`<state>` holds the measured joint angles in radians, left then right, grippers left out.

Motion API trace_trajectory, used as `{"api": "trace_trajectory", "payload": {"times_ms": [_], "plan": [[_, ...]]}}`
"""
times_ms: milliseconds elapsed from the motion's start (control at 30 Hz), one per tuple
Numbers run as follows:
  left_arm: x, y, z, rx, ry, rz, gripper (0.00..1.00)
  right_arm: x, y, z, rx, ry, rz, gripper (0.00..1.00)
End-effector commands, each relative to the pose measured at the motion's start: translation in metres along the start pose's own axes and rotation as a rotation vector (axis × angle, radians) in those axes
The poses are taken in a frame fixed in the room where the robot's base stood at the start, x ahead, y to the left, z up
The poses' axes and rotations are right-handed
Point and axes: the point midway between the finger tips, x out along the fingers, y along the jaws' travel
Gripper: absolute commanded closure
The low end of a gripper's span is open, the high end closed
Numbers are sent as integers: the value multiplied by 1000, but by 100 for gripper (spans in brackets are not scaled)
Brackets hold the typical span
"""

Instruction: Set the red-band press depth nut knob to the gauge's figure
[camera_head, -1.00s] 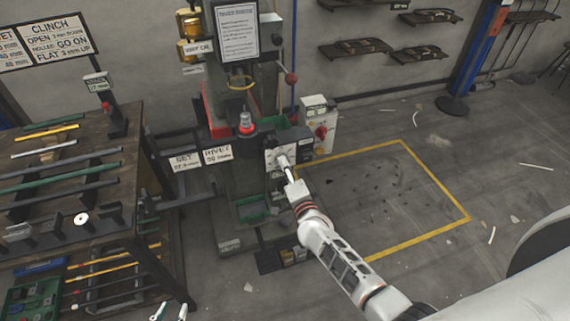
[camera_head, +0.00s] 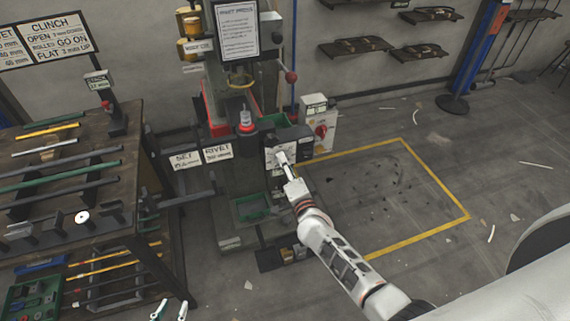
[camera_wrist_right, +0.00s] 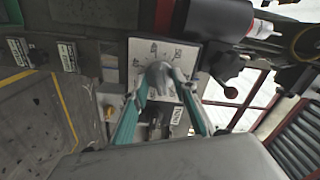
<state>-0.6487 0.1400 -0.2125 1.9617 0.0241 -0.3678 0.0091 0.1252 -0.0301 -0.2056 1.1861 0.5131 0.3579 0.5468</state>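My right gripper (camera_head: 283,158) reaches the plate. In the right wrist view its two teal fingers (camera_wrist_right: 160,84) close on the knob from both sides. My left gripper (camera_head: 170,309) is at the bottom left edge of the head view, its two tips apart and nothing between them. A small sign (camera_head: 98,80) stands on a post; its figure is too small to read surely.
A workbench (camera_head: 130,160) with bars and tools is at the left.

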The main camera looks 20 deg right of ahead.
Motion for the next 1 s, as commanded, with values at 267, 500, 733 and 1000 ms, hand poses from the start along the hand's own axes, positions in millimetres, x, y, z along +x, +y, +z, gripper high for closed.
{"api": "trace_trajectory", "payload": {"times_ms": [267,500,733,1000], "plan": [[0,0,0,1,-1,0,72,-20,2,0,1,-1,2,72],[0,0,0,0,0,0,72,-67,2,0,0,0,3,72],[0,0,0,0,0,0,72,-104,1,0,0,-1,1,72],[0,0,0,0,0,0,72,-120,0,0,0,0,0,72]]}}
